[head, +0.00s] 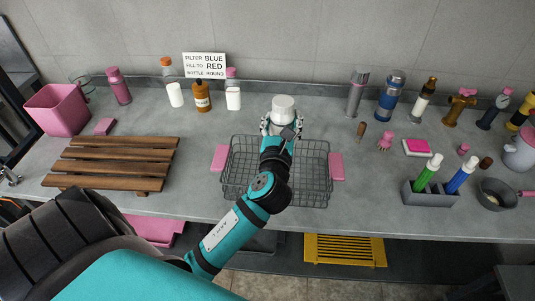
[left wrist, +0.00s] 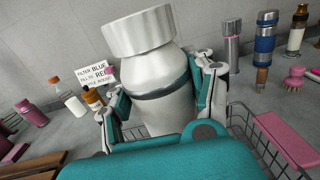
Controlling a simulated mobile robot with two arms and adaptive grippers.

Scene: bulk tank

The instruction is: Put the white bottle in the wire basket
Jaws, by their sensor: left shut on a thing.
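The white bottle (head: 284,106) has a wide ribbed white cap and a dark band around its body, seen close up in the left wrist view (left wrist: 158,85). My left gripper (head: 282,126) is shut on the bottle, with a finger on each side of its body. The bottle is slightly tilted in the wrist view. In the head view it shows at the back rim of the wire basket (head: 314,184); its exact height is unclear. The basket has pink handles at both ends, and my arm crosses in front of it. I see nothing inside the basket. My right gripper is not in view.
A wooden slatted rack (head: 113,162) lies left of the basket. Several bottles and a sign (head: 205,65) stand along the back wall. A grey holder (head: 431,194) with green and blue bottles stands at right. Bare counter lies between basket and holder.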

